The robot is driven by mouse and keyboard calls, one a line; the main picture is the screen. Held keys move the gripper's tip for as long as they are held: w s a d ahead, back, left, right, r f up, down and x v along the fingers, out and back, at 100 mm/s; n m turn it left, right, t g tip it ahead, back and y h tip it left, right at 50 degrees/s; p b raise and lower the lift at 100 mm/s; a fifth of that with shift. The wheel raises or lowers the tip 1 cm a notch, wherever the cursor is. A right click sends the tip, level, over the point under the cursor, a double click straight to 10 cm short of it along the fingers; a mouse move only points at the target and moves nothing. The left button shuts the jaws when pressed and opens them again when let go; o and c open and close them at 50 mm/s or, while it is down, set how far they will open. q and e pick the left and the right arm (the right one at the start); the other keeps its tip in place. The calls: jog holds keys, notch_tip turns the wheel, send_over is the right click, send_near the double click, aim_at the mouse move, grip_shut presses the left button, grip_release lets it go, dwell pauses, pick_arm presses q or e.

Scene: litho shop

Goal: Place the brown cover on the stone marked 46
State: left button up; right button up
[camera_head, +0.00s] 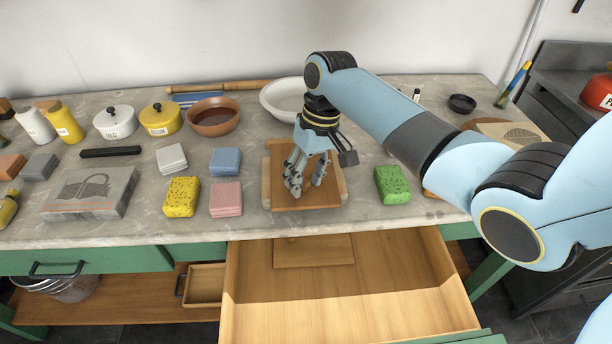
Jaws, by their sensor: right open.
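A flat brown board (308,202), which looks like the brown cover, lies on the counter in the middle. It rests on a tan block or board whose edges (266,183) show at its sides. My right gripper (306,190) points down over the brown board with its fingers apart; whether they touch it I cannot tell. A grey stone (60,208) with a dark drawing lies at the left. A tan stone (512,134) with a drawing lies at the right, partly hidden by my right arm. I cannot read the number 46 on any stone. My left gripper is out of view.
An open wooden drawer (350,315) juts out below the counter, with a flat brown board (313,250) inside. A yellow sponge (181,197), pink block (226,199) and green sponge (392,185) flank the middle. A white bowl (283,97) and brown bowl (213,115) stand behind.

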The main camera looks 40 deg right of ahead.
jog(key=v, duration=1.2)
jog(key=shift+r, duration=0.1)
